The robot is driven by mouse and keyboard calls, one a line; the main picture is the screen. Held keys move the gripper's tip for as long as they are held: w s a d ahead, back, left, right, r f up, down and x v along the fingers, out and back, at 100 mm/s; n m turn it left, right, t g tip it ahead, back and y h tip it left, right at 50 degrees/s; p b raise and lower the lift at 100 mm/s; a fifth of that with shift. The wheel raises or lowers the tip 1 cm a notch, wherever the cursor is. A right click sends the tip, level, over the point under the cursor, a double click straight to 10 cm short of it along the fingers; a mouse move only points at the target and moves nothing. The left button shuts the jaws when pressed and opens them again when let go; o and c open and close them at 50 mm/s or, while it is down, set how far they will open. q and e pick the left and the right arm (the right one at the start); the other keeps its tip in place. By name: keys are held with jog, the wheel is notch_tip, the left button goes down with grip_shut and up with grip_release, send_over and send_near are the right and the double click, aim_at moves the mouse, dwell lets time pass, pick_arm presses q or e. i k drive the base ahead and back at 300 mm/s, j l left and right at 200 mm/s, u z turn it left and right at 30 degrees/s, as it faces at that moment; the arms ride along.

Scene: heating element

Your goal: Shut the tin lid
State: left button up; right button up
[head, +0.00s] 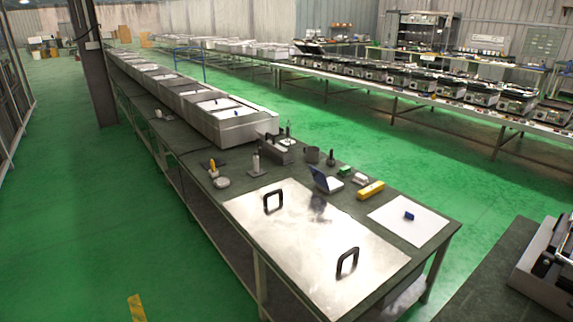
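A small hinged box (325,180), which looks like the tin, sits on the dark workbench behind a large shiny metal plate. The inside of the box is too small to make out. Neither of my grippers is in the head view.
The metal plate (318,243) has two black handles (347,262) standing up. Green floor is free left of the workbench (435,248).

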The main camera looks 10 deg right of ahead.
aim_at(320, 178)
jog(key=i+j+z, duration=0.15)
jog(key=i+z, duration=0.35)
jog(key=i, duration=0.2)
jog(key=j+z, duration=0.1)
jog(key=z, duration=0.5)
